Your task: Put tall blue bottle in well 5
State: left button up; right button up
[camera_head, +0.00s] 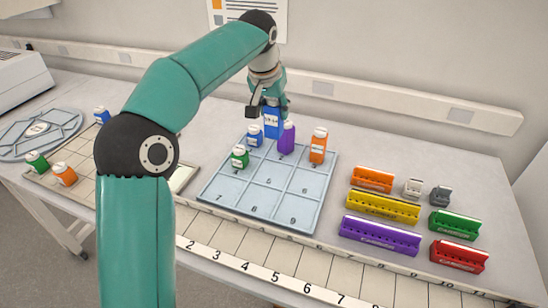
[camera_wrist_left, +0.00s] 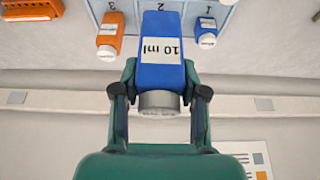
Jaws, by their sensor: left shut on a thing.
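The tall blue bottle (camera_head: 273,123) is held in my left gripper (camera_head: 270,105), behind the short blue and purple bottles at the back of the tray. My right gripper is not in view.
The tray's back row holds a short blue bottle (camera_head: 255,136), a purple bottle (camera_head: 287,138) and an orange bottle (camera_head: 318,146). A green bottle (camera_head: 239,157) stands in well 4. Coloured racks (camera_head: 380,235) stand at right. The tray's front row is clear.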

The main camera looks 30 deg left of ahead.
pick_arm(q)
notch_tip(320, 180, down, 14)
jog(key=shift+r+b, duration=0.15)
jog(key=shift+b, duration=0.25)
jog(key=o, duration=1.1)
jog(key=shift+o, duration=0.2)
jog(key=v, duration=1.2)
jog(key=shift+a, duration=0.1)
